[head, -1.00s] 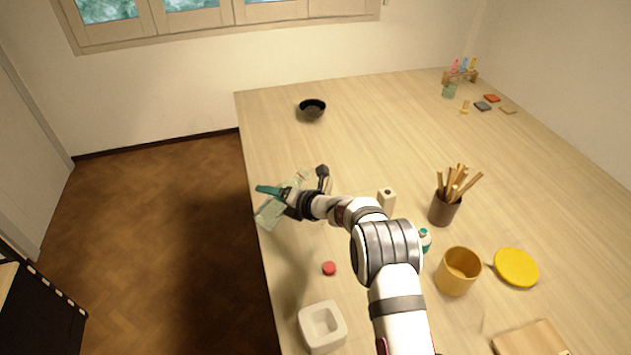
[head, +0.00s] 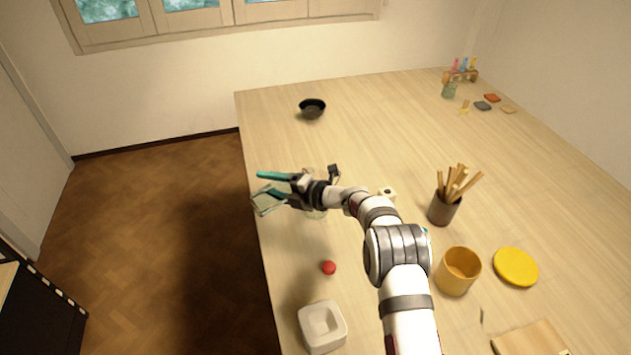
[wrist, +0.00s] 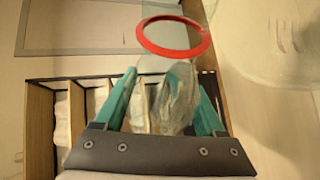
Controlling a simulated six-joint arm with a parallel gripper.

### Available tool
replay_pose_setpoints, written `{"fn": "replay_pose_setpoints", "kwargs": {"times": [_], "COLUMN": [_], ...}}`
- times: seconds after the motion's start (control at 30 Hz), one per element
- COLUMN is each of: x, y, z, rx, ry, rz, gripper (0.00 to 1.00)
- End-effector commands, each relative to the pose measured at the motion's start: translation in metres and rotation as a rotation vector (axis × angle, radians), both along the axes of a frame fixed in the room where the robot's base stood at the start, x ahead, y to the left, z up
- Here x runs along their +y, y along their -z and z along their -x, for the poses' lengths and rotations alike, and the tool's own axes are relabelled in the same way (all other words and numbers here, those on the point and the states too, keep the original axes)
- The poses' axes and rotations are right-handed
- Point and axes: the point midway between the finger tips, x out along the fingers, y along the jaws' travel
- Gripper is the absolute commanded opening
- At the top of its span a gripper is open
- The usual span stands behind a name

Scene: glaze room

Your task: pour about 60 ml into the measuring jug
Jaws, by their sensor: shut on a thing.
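My gripper (head: 264,184) has its teal fingers closed on a clear bottle with a red ring at its mouth. The ring (wrist: 173,36) shows in the wrist view, above the bottle's clear body (wrist: 172,95) between the fingers. In the head view, part of the bottle (head: 266,205) shows below the fingers, over the table's left edge, apparently tilted. A clear vessel with small red marks, apparently the measuring jug (wrist: 270,40), is at the right of the wrist view. In the head view, my wrist mostly hides a faint clear shape there. I cannot make out liquid level or flow.
A red cap (head: 329,268) and a white square dish (head: 322,328) are near the left edge. A dark bowl (head: 312,109) stands farther back. A brush pot (head: 443,210), yellow mug (head: 457,272) and yellow disc (head: 516,267) are on the right. The back middle is clear.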

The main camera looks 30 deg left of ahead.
Motion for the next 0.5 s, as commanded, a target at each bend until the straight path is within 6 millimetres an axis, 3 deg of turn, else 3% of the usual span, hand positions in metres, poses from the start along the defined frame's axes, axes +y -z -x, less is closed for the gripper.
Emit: {"fn": "replay_pose_setpoints", "kwargs": {"times": [0.5], "x": [0.0002], "y": [-0.0073], "z": [0.0002], "rx": [0.065], "ry": [0.000], "rz": [-0.027], "gripper": [0.03]}}
